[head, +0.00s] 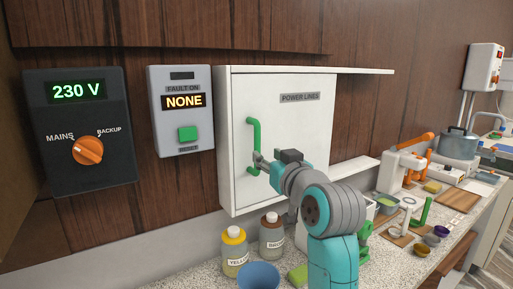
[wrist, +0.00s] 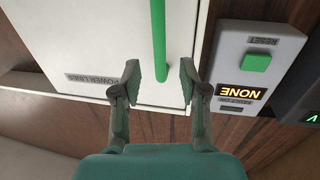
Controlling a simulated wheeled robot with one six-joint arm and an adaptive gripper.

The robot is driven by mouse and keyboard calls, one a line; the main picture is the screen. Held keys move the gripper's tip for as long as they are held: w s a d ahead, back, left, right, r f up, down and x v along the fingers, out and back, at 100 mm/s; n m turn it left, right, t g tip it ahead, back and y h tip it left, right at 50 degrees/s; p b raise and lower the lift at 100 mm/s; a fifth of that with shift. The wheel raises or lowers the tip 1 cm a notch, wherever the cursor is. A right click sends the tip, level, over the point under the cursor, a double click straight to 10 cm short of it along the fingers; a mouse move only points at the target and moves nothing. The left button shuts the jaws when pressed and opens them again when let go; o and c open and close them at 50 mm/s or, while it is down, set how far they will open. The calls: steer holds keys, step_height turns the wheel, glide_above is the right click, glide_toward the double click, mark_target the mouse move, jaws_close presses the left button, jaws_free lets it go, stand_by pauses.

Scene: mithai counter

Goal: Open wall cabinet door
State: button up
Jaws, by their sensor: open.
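The white wall cabinet (head: 225,140) has a flat front door (head: 300,125) labelled POWER LINES, and the door looks closed. A green vertical bar handle (head: 254,135) is on the door's left side. My gripper (head: 262,163) is at the handle's lower part. In the wrist view, which is upside down, the handle (wrist: 159,40) runs between the two spread fingers of my gripper (wrist: 160,84). Gaps show on both sides of the bar, so the fingers look apart from it. The door (wrist: 100,45) fills the upper middle there.
White rails (head: 365,71) extend right from the cabinet's top and bottom. A fault panel (head: 182,135) reading NONE and a 230 V panel (head: 80,165) are on the wall at left. Bottles (head: 235,262) and a blue bowl (head: 259,276) stand on the counter below.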

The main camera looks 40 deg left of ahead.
mark_target(258, 148)
steer(key=x, duration=0.8)
steer(key=shift+w+a, duration=0.1)
steer(key=shift+w, duration=0.05)
jaws_close()
